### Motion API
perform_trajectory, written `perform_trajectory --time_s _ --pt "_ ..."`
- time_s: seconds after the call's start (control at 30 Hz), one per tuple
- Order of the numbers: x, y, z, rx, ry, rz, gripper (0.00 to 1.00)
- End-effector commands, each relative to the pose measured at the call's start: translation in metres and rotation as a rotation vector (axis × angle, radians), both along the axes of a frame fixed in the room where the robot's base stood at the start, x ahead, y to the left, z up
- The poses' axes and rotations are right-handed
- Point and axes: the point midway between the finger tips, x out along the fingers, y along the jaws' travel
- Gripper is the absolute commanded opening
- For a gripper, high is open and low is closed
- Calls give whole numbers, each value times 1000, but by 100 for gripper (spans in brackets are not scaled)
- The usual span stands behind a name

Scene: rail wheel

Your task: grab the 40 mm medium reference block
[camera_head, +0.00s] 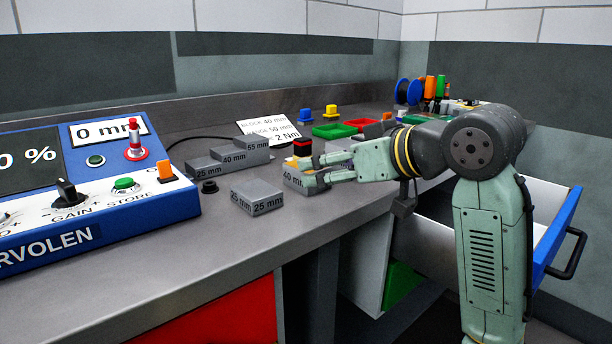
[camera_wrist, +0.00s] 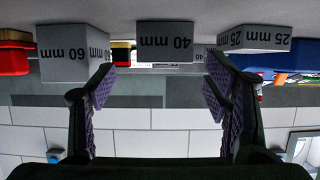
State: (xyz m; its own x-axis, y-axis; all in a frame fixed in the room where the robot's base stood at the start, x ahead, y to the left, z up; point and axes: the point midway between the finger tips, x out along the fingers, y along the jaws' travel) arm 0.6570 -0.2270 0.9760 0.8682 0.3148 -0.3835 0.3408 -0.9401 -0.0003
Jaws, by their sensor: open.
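The grey 40 mm block (camera_head: 293,180) stands on the bench at the tips of my gripper (camera_head: 308,172), partly hidden by its fingers in the head view. In the wrist view, which is upside down, the 40 mm block (camera_wrist: 165,42) is centred beyond the gap of my gripper (camera_wrist: 160,82). The two dark fingers are spread apart with nothing between them. No contact with the block shows.
A 60 mm block (camera_wrist: 65,53) and a 25 mm block (camera_wrist: 252,40) flank it; the 25 mm block (camera_head: 257,199) is nearer in the head view. A stepped gauge (camera_head: 230,160) lies behind. A blue control box (camera_head: 90,180) is left. A drawer (camera_head: 560,235) stands open right.

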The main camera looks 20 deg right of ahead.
Motion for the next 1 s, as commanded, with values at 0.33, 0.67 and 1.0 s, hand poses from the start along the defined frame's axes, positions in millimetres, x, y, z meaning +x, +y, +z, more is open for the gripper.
perform_trajectory --time_s 0.33,0.67,1.0 --pt "37 18 -19 1 1 1 70" --pt "43 20 -21 1 -1 1 69" --pt "43 20 -21 1 -1 1 47"
